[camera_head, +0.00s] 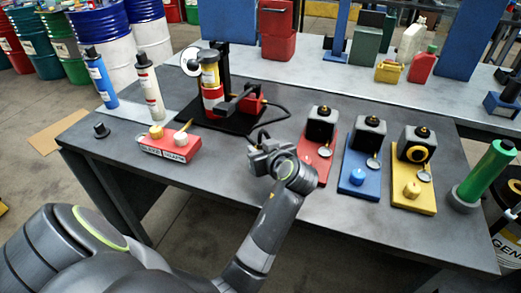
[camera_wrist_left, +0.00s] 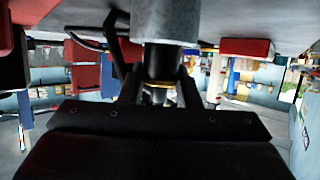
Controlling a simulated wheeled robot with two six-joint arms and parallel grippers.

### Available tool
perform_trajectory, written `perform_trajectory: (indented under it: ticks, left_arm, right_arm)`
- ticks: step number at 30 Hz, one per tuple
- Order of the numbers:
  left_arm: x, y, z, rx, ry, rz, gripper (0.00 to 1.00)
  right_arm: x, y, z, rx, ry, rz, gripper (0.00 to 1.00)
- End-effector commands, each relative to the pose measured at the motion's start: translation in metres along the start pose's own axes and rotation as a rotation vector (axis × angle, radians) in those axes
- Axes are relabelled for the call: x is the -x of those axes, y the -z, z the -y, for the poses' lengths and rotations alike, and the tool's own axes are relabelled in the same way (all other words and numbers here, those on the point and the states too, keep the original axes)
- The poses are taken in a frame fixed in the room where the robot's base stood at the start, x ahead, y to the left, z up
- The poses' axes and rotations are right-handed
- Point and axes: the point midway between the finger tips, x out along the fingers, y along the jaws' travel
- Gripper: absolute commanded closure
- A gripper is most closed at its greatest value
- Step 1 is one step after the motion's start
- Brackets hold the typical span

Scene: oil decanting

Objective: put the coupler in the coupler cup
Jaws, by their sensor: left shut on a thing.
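My left gripper (camera_head: 264,143) is low over the middle of the table, in front of the black pump stand. In the left wrist view, which looks upside down, its two fingers (camera_wrist_left: 160,92) are shut on the coupler (camera_wrist_left: 164,62), a dark cylinder with a gold ring. A light grey cylinder (camera_wrist_left: 167,20), which looks like the coupler cup, lines up with the coupler on the table side. I cannot tell whether the coupler is inside it or only against it. In the head view the gripper hides both. My right gripper is not in view.
A black pump stand (camera_head: 222,124) with a hose is behind the gripper. Red (camera_head: 322,172), blue (camera_head: 350,184) and yellow (camera_head: 427,203) stations stand to the right. A green cylinder (camera_head: 485,175) is at the right edge.

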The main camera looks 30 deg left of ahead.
Motion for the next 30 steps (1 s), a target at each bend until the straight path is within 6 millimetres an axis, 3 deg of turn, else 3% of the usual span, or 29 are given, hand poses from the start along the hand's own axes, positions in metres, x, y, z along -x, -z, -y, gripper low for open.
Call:
perform_trajectory:
  ticks: [10,11,16,30]
  left_arm:
    - [-0.002,-0.0052,-0.0002,0.002,-0.001,-0.001,1.0]
    - [-0.0021,-0.0056,-0.0002,0.002,-0.001,-0.001,0.69]
    - [-0.0018,-0.0047,-0.0002,0.002,-0.001,-0.001,0.49]
    - [0.0006,0.0017,-0.0014,0.001,-0.004,0.0,0.49]
  right_arm:
    - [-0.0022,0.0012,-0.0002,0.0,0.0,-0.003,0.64]
    - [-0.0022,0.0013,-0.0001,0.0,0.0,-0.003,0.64]
    - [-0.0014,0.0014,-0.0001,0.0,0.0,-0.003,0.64]
    - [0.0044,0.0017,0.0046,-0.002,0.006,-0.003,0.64]
